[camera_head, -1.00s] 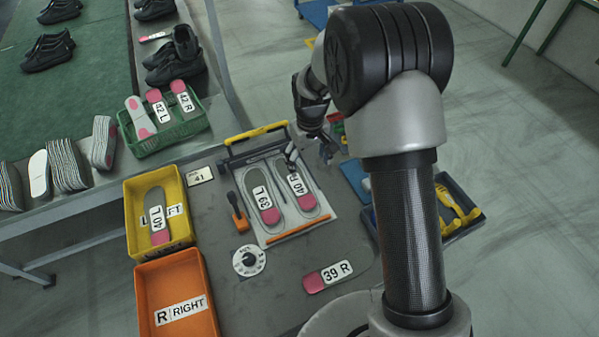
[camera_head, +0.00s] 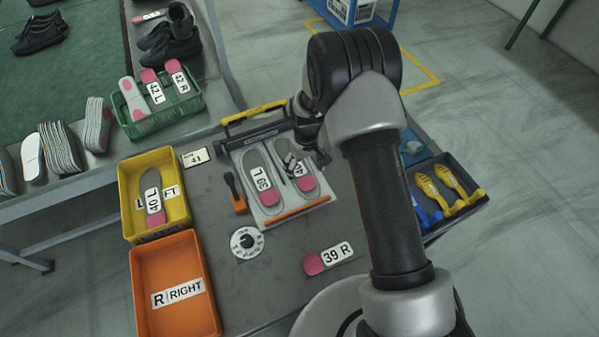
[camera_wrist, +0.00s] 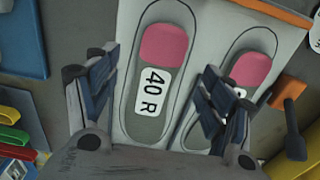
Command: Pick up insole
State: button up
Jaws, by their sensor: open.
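The 40 R insole (camera_wrist: 152,88), grey with a pink heel, lies in its outlined slot on the light plate (camera_head: 238,163). In the head view this insole (camera_head: 307,184) is partly covered by my gripper (camera_head: 290,163). In the wrist view my open gripper (camera_wrist: 158,105) has one finger on each side of the insole, apart from it. I cannot tell the exact height of the fingertips. The 39 L insole (camera_head: 262,180) lies in the slot beside it, and one finger partly covers it in the wrist view. The 39 R insole (camera_head: 328,258) lies loose on the grey table.
A yellow LEFT bin (camera_head: 127,205) holds the 40 L insole (camera_head: 153,198). The orange RIGHT bin (camera_head: 142,270) looks empty. A green crate (camera_head: 140,131) holds more insoles.

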aim_at(304, 178)
notch_tip(304, 178, down, 5)
jog(key=shift+a+r+b, duration=0.1)
jog(key=shift+b, duration=0.65)
jog(key=shift+c, duration=0.4)
jog(key=c, duration=1)
jog(key=shift+r, duration=0.15)
notch_tip(304, 178, up, 20)
jog(key=p, duration=0.4)
jog(key=shift+p, duration=0.4)
